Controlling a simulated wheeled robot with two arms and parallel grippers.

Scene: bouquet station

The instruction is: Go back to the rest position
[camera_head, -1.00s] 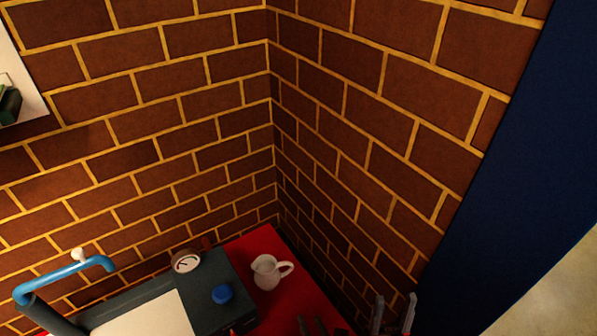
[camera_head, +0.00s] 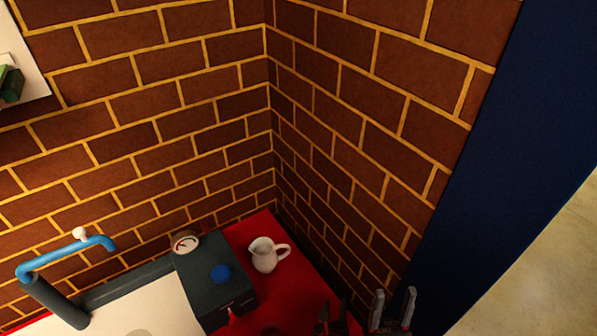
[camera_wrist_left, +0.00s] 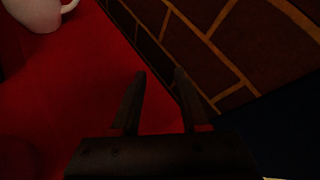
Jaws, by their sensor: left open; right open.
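My left gripper (camera_head: 332,314) is at the bottom of the head view, dark and partly cut off, over the right part of the red counter (camera_head: 300,297). In the left wrist view the left gripper (camera_wrist_left: 158,88) has its two dark fingers apart with nothing between them. My right gripper (camera_head: 393,305) is just to its right in the head view, lighter grey, fingers spread and empty, near the brick wall.
A white pitcher (camera_head: 263,256) stands on the counter; part of it shows in the left wrist view (camera_wrist_left: 40,12). Brick walls meet behind.

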